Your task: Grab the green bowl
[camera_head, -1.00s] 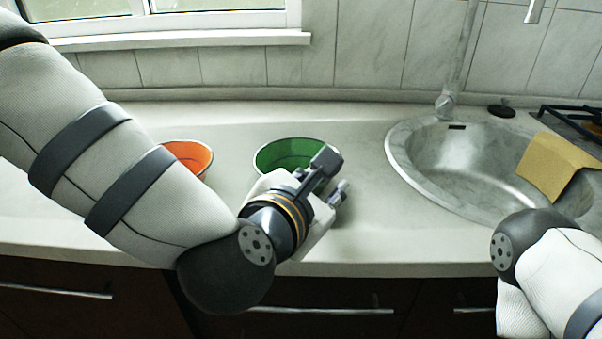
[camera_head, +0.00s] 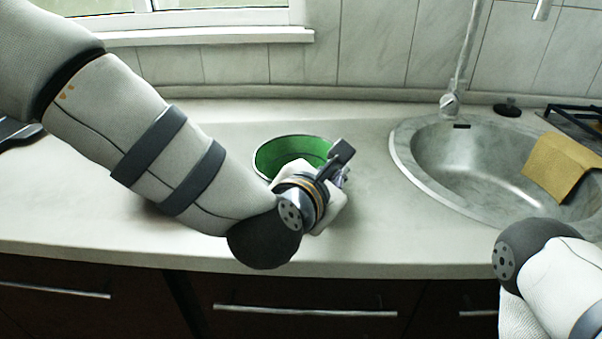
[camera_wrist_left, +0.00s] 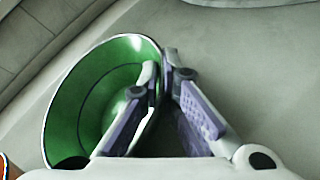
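The green bowl (camera_head: 283,152) stands on the counter, partly covered by my left gripper and wrist in the head view. My left gripper (camera_head: 345,170) is at the bowl's right side. In the left wrist view the green bowl (camera_wrist_left: 85,105) is left of centre, and the fingers of my left gripper (camera_wrist_left: 161,75) close on its rim. One finger is inside the bowl and the other outside, with the wall between them. My right gripper is out of view; only part of my right arm shows.
A steel sink (camera_head: 465,160) with a yellow cloth (camera_head: 558,165) on its edge is to the right. A sliver of an orange bowl (camera_wrist_left: 4,168) shows in the left wrist view. The counter (camera_head: 375,235) is clear between bowl and sink.

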